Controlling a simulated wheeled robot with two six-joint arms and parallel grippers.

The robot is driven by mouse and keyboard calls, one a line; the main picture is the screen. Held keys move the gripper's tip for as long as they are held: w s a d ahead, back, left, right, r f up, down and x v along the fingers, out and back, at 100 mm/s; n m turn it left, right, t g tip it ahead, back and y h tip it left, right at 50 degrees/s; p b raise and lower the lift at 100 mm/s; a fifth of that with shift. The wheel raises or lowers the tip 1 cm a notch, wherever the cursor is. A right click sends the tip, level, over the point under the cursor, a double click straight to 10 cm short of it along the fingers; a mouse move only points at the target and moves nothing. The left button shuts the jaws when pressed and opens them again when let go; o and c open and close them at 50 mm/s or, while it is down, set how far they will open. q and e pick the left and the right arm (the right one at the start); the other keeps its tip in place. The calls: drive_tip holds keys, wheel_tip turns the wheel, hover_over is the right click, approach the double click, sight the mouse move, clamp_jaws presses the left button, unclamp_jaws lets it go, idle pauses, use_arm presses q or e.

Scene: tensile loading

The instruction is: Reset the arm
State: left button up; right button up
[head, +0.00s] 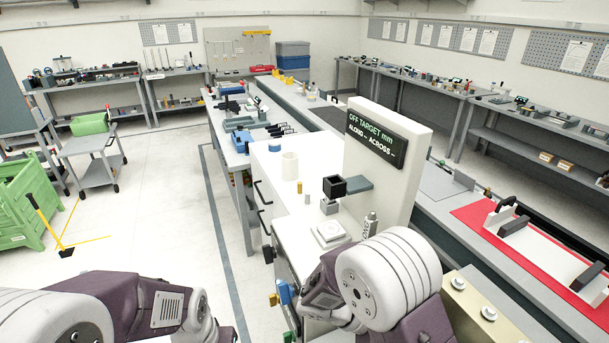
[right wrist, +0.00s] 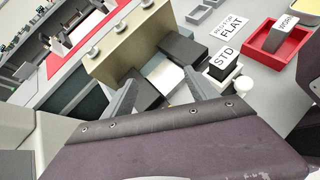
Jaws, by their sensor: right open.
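My right gripper (right wrist: 161,77) is open in the right wrist view, its two grey fingers apart. Beyond the fingers are dark blocks (right wrist: 183,47) and a pale flat piece (right wrist: 168,78) beside a beige block with round knobs (right wrist: 120,42). I cannot tell whether the fingers touch anything; nothing is clearly held. In the head view my right arm (head: 385,280) is folded low at the bottom centre, and its gripper is hidden. My left arm (head: 130,305) shows at the lower left, with its gripper out of view.
A white test stand (head: 385,170) with a dark "OFF TARGET" display stands on the bench. A red mat (head: 480,214) holds a white fixture at right. Labels "STD" (right wrist: 224,56) and "FLAT" lie near a red tray (right wrist: 262,58). Open floor (head: 150,220) lies left, beside a green crate (head: 25,195).

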drive_tip(key=s+d+m+g+y, duration=0.2)
drive_tip(key=s+d+m+y, duration=0.1)
drive_tip(key=s+m+y, duration=0.4)
use_arm(q)
drive_tip(key=shift+s+d+f, duration=0.2)
use_arm(e)
drive_tip(key=w+a+f+m+t+y, duration=0.2)
drive_tip(key=w+a+m+t+y, duration=0.1)
drive_tip(key=a+m, duration=0.4)
drive_tip(key=shift+a+f+m+t+y, duration=0.4)
drive_tip(key=shift+m+y, duration=0.2)
drive_tip(key=shift+y, duration=0.1)
use_arm(q)
drive_tip(key=shift+w, duration=0.15)
use_arm(e)
drive_tip(key=shift+w, duration=0.1)
